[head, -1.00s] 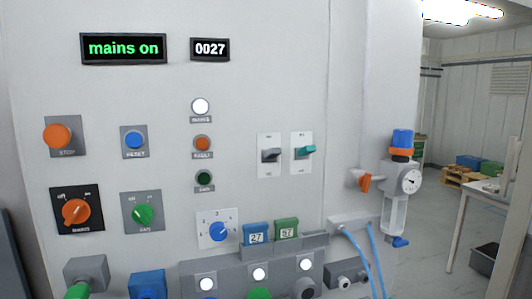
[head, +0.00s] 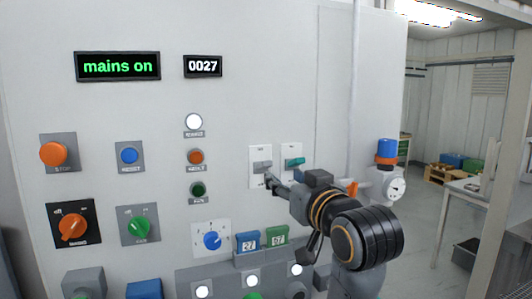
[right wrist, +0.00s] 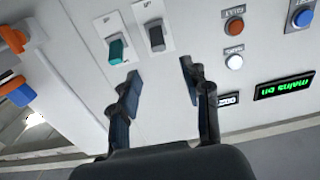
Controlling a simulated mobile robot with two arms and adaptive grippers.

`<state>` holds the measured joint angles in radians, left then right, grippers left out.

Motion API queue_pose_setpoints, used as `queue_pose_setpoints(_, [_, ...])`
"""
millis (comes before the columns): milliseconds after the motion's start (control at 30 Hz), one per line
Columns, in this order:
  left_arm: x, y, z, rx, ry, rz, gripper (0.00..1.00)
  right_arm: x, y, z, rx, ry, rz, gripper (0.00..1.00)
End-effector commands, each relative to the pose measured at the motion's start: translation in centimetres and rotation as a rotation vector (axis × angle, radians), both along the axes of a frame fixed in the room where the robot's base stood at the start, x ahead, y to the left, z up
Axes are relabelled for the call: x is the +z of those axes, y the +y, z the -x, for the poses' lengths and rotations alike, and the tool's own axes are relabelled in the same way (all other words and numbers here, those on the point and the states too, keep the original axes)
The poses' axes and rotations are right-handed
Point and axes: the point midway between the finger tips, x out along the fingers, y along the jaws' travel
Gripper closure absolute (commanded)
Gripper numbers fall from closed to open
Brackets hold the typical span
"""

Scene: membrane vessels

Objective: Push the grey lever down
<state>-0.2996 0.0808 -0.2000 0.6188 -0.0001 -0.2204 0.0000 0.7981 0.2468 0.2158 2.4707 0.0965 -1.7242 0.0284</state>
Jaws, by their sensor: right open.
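The grey lever (head: 262,166) sits on a white plate on the panel, left of a teal lever (head: 294,162). My right gripper (head: 271,181) is just below and in front of the grey lever, partly covering its plate. In the right wrist view, which is upside down, the grey lever (right wrist: 157,36) shows beyond the open fingertips (right wrist: 158,70), between their lines. Nothing is between the fingers, and I see no clear contact with the lever. The teal lever (right wrist: 116,48) lies close by one finger. My left gripper is not in view.
A lit display reads "mains on" (head: 117,66). Lamps, knobs and an orange stop button (head: 54,153) are left of the levers. Blue (head: 247,242) and green (head: 276,236) numbered blocks sit below. A regulator with a gauge (head: 394,187) stands right of my arm.

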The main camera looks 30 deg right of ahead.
Motion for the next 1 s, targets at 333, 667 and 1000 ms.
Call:
queue_pose_setpoints(333, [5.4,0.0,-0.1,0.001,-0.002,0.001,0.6,0.1,-0.7,-2.2,-0.004,0.008,-0.003,0.53])
queue_pose_setpoints(667, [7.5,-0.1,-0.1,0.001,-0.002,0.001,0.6,0.1,-2.3,-8.9,-0.005,0.006,-0.002,0.53])
queue_pose_setpoints(1000, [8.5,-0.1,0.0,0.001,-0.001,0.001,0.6,-0.1,-3.0,-11.8,-0.005,0.001,0.001,0.53])
